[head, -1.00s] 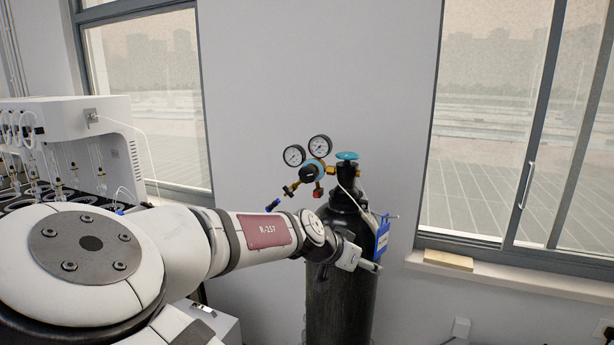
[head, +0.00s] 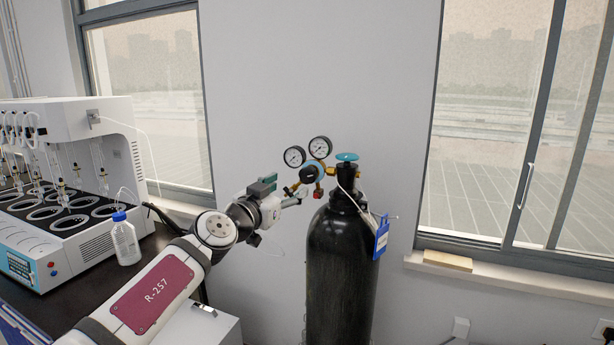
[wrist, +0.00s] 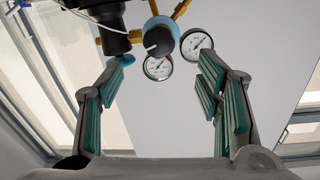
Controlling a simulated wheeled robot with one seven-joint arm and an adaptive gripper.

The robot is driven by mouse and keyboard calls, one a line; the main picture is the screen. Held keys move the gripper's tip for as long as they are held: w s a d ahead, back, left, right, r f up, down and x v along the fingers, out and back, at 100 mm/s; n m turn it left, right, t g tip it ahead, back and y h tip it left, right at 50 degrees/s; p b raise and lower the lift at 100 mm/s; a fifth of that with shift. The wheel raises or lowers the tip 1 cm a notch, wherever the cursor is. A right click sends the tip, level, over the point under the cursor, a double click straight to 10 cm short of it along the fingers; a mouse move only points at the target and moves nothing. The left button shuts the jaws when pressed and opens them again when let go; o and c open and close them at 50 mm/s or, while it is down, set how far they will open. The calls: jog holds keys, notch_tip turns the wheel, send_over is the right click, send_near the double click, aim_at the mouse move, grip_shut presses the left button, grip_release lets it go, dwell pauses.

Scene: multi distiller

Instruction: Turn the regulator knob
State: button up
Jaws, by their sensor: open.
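The black regulator knob (head: 308,175) sits on the front of the blue and brass regulator, below two round gauges, at the top of a black gas cylinder (head: 342,265). My gripper (head: 297,196) is open and empty, just left of and below the knob in the head view. In the wrist view, the knob (wrist: 157,42) appears beyond the gap between the spread green-padded fingers (wrist: 172,68), a little left of centre. No finger visibly touches it. The gripper partly hides the regulator's lower left outlet in the head view.
The gauges (head: 294,157) and blue cylinder valve wheel (head: 347,156) are close to the knob. A blue tag (head: 381,237) hangs on the cylinder. A bench at left holds a white distiller (head: 75,245) and a bottle (head: 124,240).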

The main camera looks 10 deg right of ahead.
aim_at(306, 176)
jog(key=p+x, duration=0.1)
jog(key=x, duration=1)
jog(key=c, duration=1.2)
